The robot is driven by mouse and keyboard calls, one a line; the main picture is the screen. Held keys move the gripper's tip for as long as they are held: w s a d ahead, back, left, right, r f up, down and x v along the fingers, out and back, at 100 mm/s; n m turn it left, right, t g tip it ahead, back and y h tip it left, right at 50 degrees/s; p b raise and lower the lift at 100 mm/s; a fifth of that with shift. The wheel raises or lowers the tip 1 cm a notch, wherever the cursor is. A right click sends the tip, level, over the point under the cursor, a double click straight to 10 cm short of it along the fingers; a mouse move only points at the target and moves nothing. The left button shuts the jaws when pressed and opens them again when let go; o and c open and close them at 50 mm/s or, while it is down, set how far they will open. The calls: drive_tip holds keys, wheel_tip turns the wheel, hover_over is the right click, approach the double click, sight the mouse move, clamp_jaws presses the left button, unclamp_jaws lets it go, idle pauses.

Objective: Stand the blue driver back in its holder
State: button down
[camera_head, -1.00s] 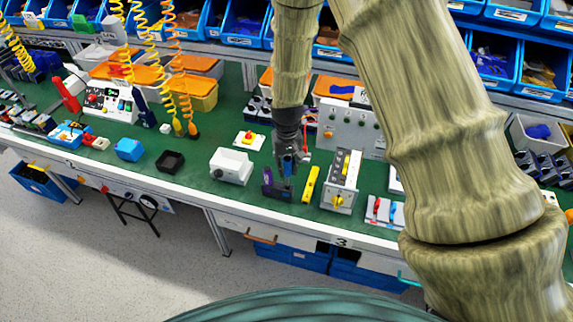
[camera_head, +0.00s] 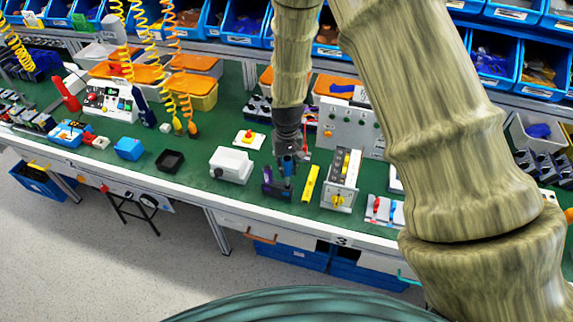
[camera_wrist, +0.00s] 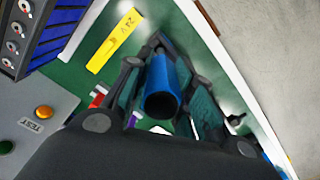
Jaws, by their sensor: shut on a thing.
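My gripper (camera_head: 286,176) points down over the green bench near its front edge. In the wrist view its fingers (camera_wrist: 165,95) are closed around the blue driver (camera_wrist: 162,85), whose round handle end faces the camera. In the head view only a little blue of the driver (camera_head: 287,166) shows between the fingers. A dark block with a purple side (camera_head: 268,184), perhaps the holder, stands directly at the fingertips. A bit of purple (camera_wrist: 133,119) also shows beside the fingers in the wrist view. The driver's tip is hidden, so I cannot tell whether it is inside the block.
A yellow bar (camera_head: 310,184) lies close to the right of my gripper, with a grey switch box (camera_head: 343,178) beyond it. A white box (camera_head: 231,165) stands to the left. A panel with buttons (camera_head: 347,128) stands behind. The bench's front edge (camera_head: 250,207) is close.

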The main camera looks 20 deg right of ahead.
sight(287, 157)
drive_tip(key=shift+f+b, duration=1.65)
drive_tip(key=shift+f, duration=1.8)
drive_tip(key=c, duration=1.1)
unclamp_jaws()
drive_tip(key=shift+c, duration=0.2)
drive_tip(key=shift+r, duration=0.1)
wheel_tip(287, 157, up, 12)
